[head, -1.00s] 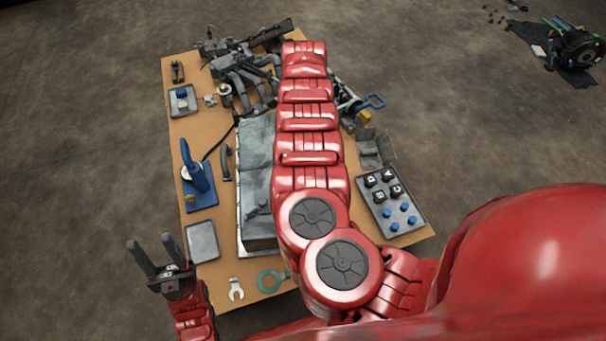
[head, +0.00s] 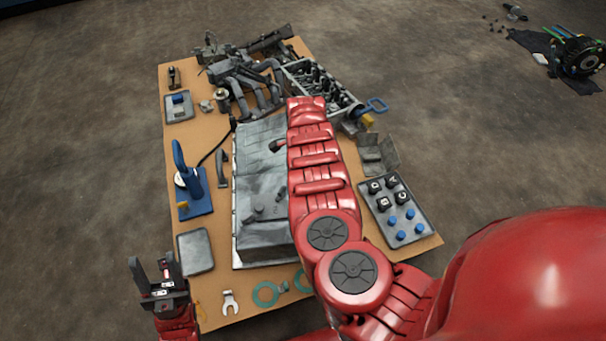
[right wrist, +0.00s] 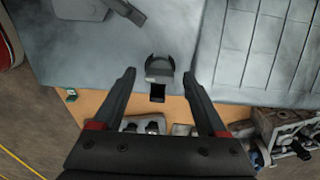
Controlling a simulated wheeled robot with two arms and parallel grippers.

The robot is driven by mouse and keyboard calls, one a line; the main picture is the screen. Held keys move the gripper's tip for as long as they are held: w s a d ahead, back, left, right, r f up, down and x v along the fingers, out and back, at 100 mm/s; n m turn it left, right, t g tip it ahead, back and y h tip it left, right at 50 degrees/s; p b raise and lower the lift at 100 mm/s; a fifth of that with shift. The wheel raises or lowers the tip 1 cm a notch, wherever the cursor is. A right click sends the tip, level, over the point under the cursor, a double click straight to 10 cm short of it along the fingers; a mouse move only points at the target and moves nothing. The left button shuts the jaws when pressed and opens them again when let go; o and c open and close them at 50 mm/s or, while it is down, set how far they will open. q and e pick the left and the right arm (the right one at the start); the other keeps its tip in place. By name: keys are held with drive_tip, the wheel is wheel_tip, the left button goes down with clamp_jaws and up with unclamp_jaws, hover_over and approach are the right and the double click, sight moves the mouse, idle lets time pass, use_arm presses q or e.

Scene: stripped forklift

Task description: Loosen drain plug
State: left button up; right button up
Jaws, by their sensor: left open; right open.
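A large grey metal pan (head: 262,180) lies on the table, partly covered by my right arm in the head view. In the right wrist view its pale grey surface (right wrist: 90,60) fills the upper left. A small dark fitting with a curved rim (right wrist: 159,68), possibly the drain plug, shows at the pan's edge. My right gripper (right wrist: 159,80) is open, its fingers on either side of this fitting in the picture; contact cannot be told. In the head view my right arm hides most of that gripper. My left gripper (head: 151,263) is open and empty at the table's lower left corner.
Engine parts (head: 245,80) crowd the far end. The floor around is mostly clear.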

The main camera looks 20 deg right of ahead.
drive_tip(key=shift+f, duration=0.1)
clamp_jaws()
idle(0.4)
